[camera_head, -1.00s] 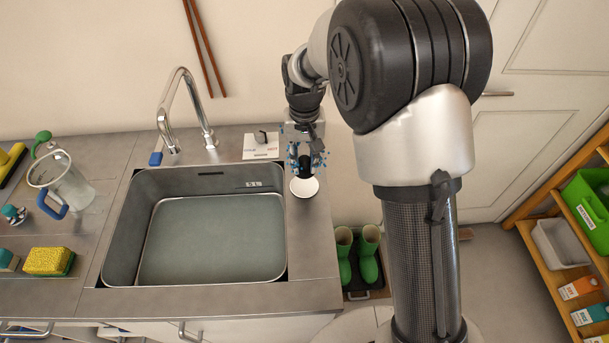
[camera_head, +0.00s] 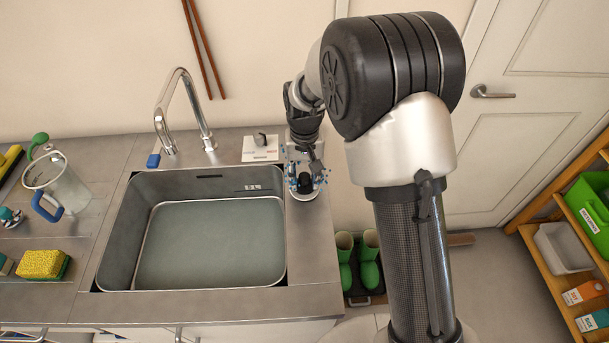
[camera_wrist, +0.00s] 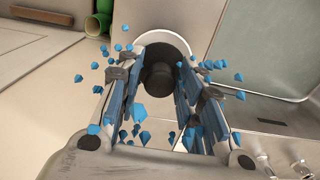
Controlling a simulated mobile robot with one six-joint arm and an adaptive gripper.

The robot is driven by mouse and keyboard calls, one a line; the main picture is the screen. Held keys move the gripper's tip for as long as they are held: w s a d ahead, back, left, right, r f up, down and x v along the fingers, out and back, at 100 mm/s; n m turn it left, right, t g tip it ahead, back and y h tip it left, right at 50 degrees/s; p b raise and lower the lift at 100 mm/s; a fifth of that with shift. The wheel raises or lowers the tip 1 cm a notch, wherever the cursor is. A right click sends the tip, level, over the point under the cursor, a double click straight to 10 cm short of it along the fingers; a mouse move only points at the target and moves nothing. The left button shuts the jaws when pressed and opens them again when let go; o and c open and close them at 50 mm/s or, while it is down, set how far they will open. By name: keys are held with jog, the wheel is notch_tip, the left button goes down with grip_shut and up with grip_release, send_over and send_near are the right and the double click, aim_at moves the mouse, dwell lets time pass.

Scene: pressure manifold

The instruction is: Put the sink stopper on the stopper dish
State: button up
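The sink stopper is a small black piece with a round knob (camera_wrist: 158,76). It sits over the white round stopper dish (camera_wrist: 178,44) in the wrist view, and its dark body also shows in the head view (camera_head: 305,181). The dish (camera_head: 305,195) lies on the counter strip right of the sink, mostly covered by my gripper. My gripper (camera_head: 305,178) is low over the dish, pointing down. Its two fingers (camera_wrist: 160,68) stand apart on either side of the stopper and look open. Whether the stopper's underside touches the dish is hidden.
The sink basin (camera_head: 210,242) lies left of my gripper. A faucet (camera_head: 184,110) and a plate with a black knob (camera_head: 260,148) stand behind. A jug (camera_head: 56,183) and a yellow sponge (camera_head: 42,264) are at left. Green boots (camera_head: 369,262) stand on the floor. Small blue shapes surround my fingers.

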aim_at(304, 175)
jog(key=shift+o, duration=0.7)
jog(key=shift+r, duration=0.1)
jog(key=s+d+r+t+p, duration=0.1)
jog(key=s+r+p, duration=0.1)
jog(key=r, duration=0.7)
jog(key=s+d+r+p, duration=0.2)
jog(key=r, duration=0.8)
jog(key=s+d+r+t, duration=0.1)
jog(key=s+d+r, duration=0.1)
jog(key=s, duration=0.6)
jog(key=s+d+r+t, duration=0.1)
jog(key=s+d+r, duration=0.1)
jog(key=s, duration=0.6)
jog(key=s+d+r+t, duration=0.1)
jog(key=s+d+r, duration=0.1)
jog(key=s, duration=0.6)
jog(key=shift+d+r+t, duration=0.2)
jog(key=shift+d+t, duration=0.1)
jog(key=shift+d, duration=0.5)
